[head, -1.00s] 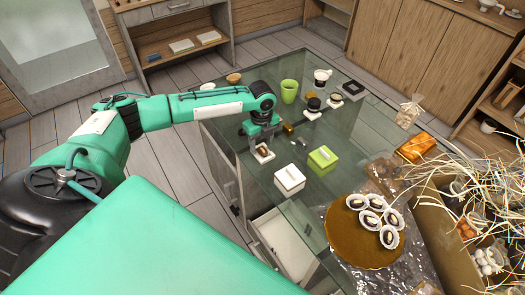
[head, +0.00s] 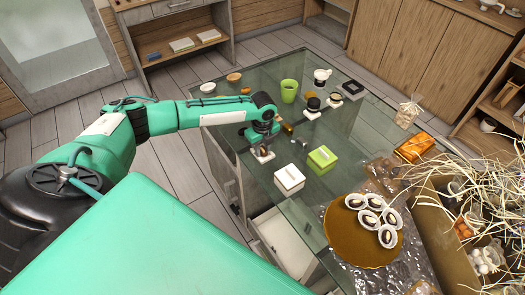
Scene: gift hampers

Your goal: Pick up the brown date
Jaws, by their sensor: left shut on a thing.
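The brown date (head: 263,150) is a small dark-brown piece at the left edge of the glass table. It is at a small white square dish (head: 265,158). My left gripper (head: 263,148) points down over the dish and is shut on the date, which the fingers partly hide. I cannot tell whether the date is clear of the dish. My right gripper is out of view.
A white box (head: 289,180) and a green box (head: 322,159) stand close to the right. A green cup (head: 289,91) stands behind. A round gold board (head: 350,240) with several dark sweets in white paper cups lies at the front right.

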